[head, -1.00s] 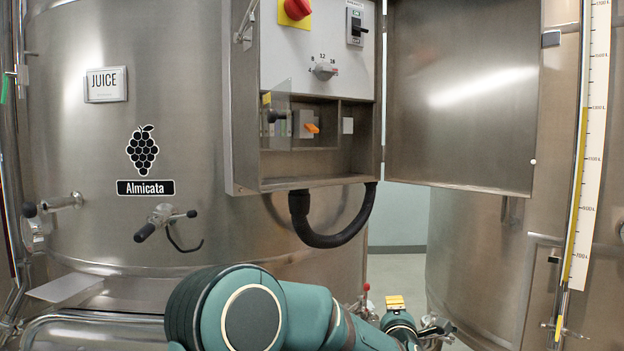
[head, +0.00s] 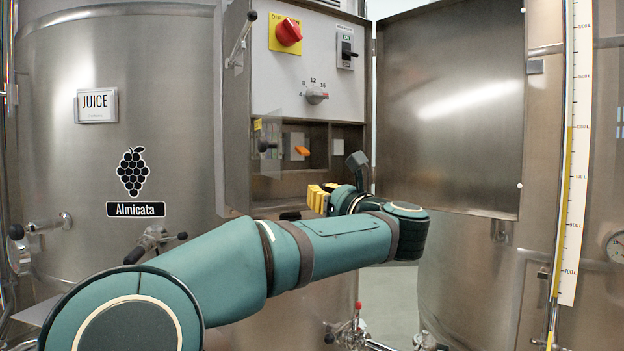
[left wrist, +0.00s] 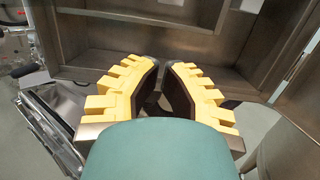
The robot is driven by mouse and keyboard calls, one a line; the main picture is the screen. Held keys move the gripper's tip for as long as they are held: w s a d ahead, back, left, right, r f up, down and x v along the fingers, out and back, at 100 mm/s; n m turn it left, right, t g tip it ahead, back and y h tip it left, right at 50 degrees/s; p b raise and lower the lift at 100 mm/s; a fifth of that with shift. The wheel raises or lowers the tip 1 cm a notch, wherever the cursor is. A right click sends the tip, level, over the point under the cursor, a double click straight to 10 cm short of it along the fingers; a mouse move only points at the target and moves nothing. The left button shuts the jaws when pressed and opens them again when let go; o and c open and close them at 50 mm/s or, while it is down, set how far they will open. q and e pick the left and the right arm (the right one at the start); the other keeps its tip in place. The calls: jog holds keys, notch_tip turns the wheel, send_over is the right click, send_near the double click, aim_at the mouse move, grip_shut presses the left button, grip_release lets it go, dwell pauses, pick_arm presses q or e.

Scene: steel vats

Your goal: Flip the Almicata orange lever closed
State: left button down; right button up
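The small orange lever (head: 302,151) sits on a light switch plate inside the open steel control cabinet (head: 238,120), beside the Almicata vat (head: 60,130). It points sideways with a slight tilt. My left gripper (head: 312,197), with yellow ridged fingers, is in front of the cabinet's lower compartment, below and slightly right of the lever and not touching it. In the left wrist view the fingertips (left wrist: 163,62) are nearly together with nothing seen between them, facing the cabinet's lower shelf. The lever does not show there. My right gripper is not in view.
The cabinet door (head: 450,110) stands open to the right. Above the lever are a grey dial (head: 316,93), a red rotary switch (head: 288,32) and a black toggle switch (head: 347,50). A clear flap (head: 270,140) stands left of the lever. Red-handled valves (head: 358,306) are low down.

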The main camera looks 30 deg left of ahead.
aim_at(302, 151)
pick_arm(q)
jog(key=p+x, duration=0.1)
jog(key=x, duration=0.8)
jog(key=shift+w+a, duration=0.1)
jog(key=shift+a, duration=0.1)
jog(key=r, duration=0.1)
jog(key=d+r, duration=0.1)
jog(key=r+p, duration=0.1)
jog(key=shift+s+d, duration=0.3)
jog(key=shift+s, duration=0.05)
jog(key=shift+d+r, duration=0.1)
jog(key=shift+r, duration=0.15)
jog(key=shift+s, duration=0.1)
jog(key=shift+r+p, duration=0.1)
jog(key=shift+p, duration=0.2)
jog(key=shift+d+r+h, duration=0.1)
jog(key=shift+d+h, duration=0.05)
jog(key=shift+h, duration=0.25)
jog(key=shift+s+d+r+g+h+p, duration=0.1)
jog(key=shift+g+h+p, duration=0.2)
jog(key=shift+p, duration=0.45)
